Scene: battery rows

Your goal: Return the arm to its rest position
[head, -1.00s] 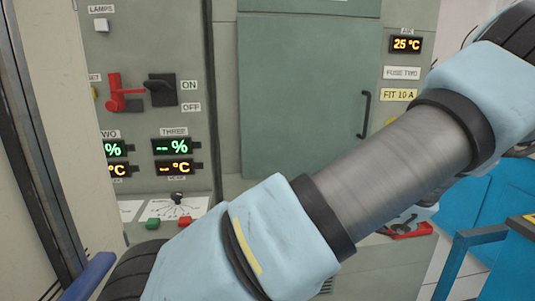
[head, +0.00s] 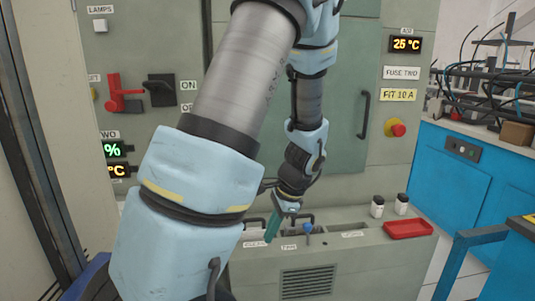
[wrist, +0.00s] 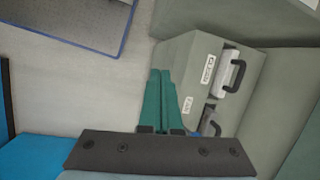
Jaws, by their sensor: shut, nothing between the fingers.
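My gripper (head: 271,232) hangs at the end of my folded arm in the head view, in front of the grey cabinet's lower ledge. Its green fingers point down and slightly left. In the wrist view the two green fingers (wrist: 161,78) lie close together, shut with nothing held. My arm crosses the left and middle of the head view, in front of the cabinet panel, and hides part of it. I cannot tell whether the fingertips touch the ledge.
The ledge holds recessed bays with dark handles (head: 304,219), a red tray (head: 408,229) and two small white jars (head: 377,207). A red lever (head: 117,96) and black switch (head: 159,90) are on the panel. A blue bench (head: 466,191) with cables stands right.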

